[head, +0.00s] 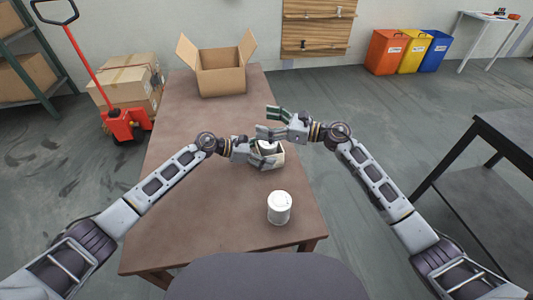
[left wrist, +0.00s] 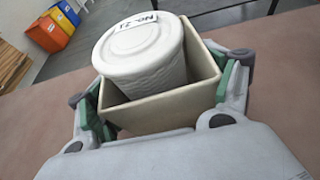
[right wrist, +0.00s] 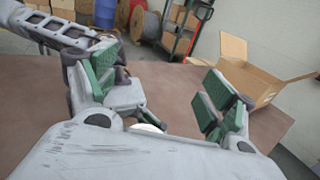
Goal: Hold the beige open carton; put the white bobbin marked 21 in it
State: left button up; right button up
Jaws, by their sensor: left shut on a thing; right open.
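The beige open carton (head: 279,156) stands near the middle of the brown table. My left gripper (head: 262,156) is shut on it, with green-padded fingers on two sides of it in the left wrist view (left wrist: 165,108). The white bobbin (left wrist: 142,55), marked No. 21, sits in the carton, tilted, with its upper part above the rim. In the head view it is mostly hidden by the grippers. My right gripper (head: 270,122) is open, just behind and above the carton. In the right wrist view its spread fingers (right wrist: 160,90) have nothing between them.
Another white cylinder (head: 279,207) stands on the table (head: 225,225) nearer to me. A large open cardboard box (head: 221,81) stands at the table's far end. A dark bench (head: 490,170) is at the right. The table's left part is clear.

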pick_arm(q)
jog(key=shift+f, duration=0.1)
pick_arm(e)
notch_tip(320, 180, up, 7)
dwell(0.4)
jog(key=shift+r, duration=0.1)
dwell(0.4)
pick_arm(q)
jog(key=o, duration=1)
jog(key=shift+c, duration=0.2)
jog(key=shift+a, duration=0.1)
jog(key=shift+v, duration=5.95)
jog(key=shift+r, duration=0.25)
pick_arm(e)
jog(key=shift+r, duration=0.15)
pick_arm(q)
notch_tip(320, 180, up, 9)
jog(key=p, duration=0.9)
pick_arm(e)
notch_tip(320, 180, up, 9)
pick_arm(q)
jog(key=shift+r+p, duration=0.4)
jog(key=shift+p, duration=0.15)
pick_arm(e)
jog(key=shift+r, duration=0.4)
